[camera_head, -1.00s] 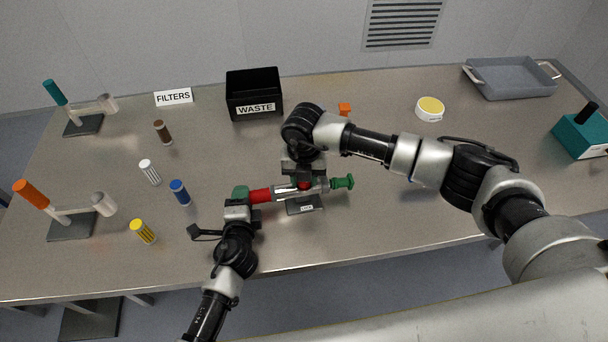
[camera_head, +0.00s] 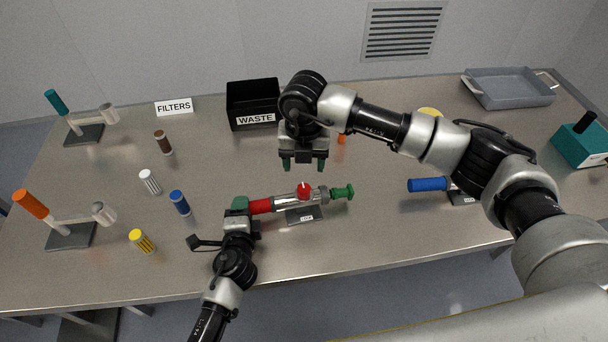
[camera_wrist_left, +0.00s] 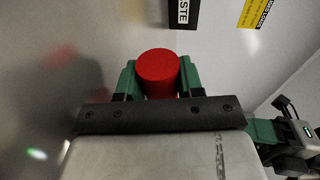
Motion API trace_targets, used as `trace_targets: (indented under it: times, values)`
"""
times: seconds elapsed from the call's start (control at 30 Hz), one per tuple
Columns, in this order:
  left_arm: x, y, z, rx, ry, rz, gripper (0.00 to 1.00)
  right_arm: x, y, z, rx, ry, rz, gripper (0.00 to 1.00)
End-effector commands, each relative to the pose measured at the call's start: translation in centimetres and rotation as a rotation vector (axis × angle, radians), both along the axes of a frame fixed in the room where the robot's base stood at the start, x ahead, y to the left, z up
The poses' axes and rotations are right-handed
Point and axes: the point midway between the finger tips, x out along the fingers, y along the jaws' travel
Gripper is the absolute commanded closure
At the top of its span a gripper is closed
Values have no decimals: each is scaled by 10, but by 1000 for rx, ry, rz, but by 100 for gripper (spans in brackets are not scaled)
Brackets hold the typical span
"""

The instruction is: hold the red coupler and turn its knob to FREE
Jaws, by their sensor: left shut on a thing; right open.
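The red coupler (camera_head: 261,206) lies at the left end of a clear and metal vessel (camera_head: 288,201) on a small dark stand (camera_head: 303,214). A red knob (camera_head: 304,190) sits on top of the vessel, and its pointer setting is too small to read. My left gripper (camera_head: 242,204) is shut on the red coupler from its left end; in the left wrist view the red end (camera_wrist_left: 158,70) sits between the green fingers (camera_wrist_left: 157,82). My right gripper (camera_head: 303,165) is open and empty, pointing down above the table behind the knob, apart from it.
A green end piece (camera_head: 343,193) is at the vessel's right. A black WASTE bin (camera_head: 254,99) stands behind. A blue-handled stand (camera_head: 428,184) is right, partly under my right arm. Several small cylinders, including a blue one (camera_head: 179,203), stand left. A grey tray (camera_head: 508,88) is at back right.

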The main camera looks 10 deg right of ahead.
Motion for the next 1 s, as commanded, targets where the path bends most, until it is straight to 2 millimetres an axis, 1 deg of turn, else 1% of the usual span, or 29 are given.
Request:
trace_targets:
  times: [0.03,0.2,0.33,0.63,0.67,0.7,0.77,0.8,0.83,1.0]
  values:
    - [-1,0,-1,2,3,-1,97,1,0,9,-1,-3,0,39]
    - [-1,0,-1,2,3,-1,97,0,0,24,-2,0,0,39]
    - [-1,0,-1,2,3,-1,97,0,0,27,-1,-1,0,39]
    - [-1,0,-1,2,3,-1,97,0,0,27,-1,0,0,39]
    - [-1,0,-1,2,3,-1,58,0,0,27,-1,0,0,39]
    - [-1,0,-1,2,3,-1,52,0,0,27,-1,0,0,39]
    - [-1,0,-1,1,2,0,43,0,0,27,-1,0,0,39]
    - [-1,0,-1,1,2,0,37,0,0,27,-1,0,0,39]
    - [0,0,-1,1,2,0,33,0,0,27,-1,0,0,39]
    - [0,0,0,1,1,0,33,0,0,27,-1,0,0,39]
